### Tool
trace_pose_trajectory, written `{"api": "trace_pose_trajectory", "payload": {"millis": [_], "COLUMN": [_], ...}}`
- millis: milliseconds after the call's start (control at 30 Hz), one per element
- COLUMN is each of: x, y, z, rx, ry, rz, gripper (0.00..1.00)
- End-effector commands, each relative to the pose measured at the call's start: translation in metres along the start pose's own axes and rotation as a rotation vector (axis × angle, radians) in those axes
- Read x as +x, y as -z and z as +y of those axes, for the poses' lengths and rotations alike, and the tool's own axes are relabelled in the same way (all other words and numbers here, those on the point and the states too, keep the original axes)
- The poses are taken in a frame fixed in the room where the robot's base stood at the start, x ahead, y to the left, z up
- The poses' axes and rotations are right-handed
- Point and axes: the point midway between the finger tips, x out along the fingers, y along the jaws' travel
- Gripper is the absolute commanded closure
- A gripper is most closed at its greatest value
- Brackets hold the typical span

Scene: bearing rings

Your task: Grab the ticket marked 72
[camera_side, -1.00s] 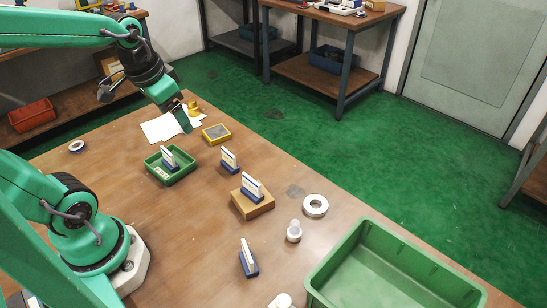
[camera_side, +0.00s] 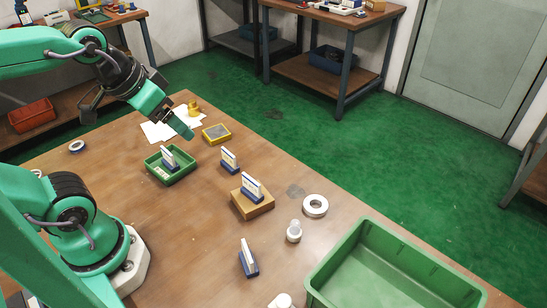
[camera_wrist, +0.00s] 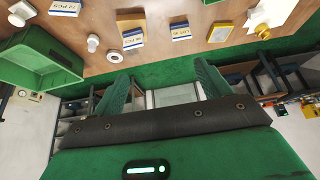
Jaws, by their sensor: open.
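Several white tickets stand in blue holders. One (camera_side: 248,258) stands alone at the front; in the wrist view its label (camera_wrist: 66,7) is upside down and seems to read 72. Another ticket (camera_side: 252,187) stands on a wooden block (camera_side: 262,207); its small label is hard to read in the wrist view (camera_wrist: 131,36). A third (camera_side: 229,159) stands on the bare table, also seen by the wrist (camera_wrist: 181,31). A fourth (camera_side: 169,157) is in a small green tray (camera_side: 181,172). My gripper (camera_side: 187,134) is open and empty, above the table's far side; its fingers (camera_wrist: 162,88) show apart.
A large green bin (camera_side: 345,247) stands at the front right. A white ring (camera_side: 315,206) and a small white bottle (camera_side: 294,232) lie between bin and block. A yellow box (camera_side: 216,133), brass part (camera_side: 193,108) and papers (camera_side: 158,131) are near my gripper.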

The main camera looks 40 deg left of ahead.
Motion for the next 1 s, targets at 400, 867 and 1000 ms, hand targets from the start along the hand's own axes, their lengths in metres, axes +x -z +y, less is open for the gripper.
{"api": "trace_pose_trajectory", "payload": {"millis": [400,867,1000], "x": [0.0,0.009,0.022], "y": [0.0,0.003,0.006], "z": [0.0,0.01,0.026], "rx": [0.0,0.023,0.055], "ry": [0.0,-0.02,-0.046], "rz": [0.0,-0.032,-0.077], "gripper": [0.2,0.2,0.2]}}
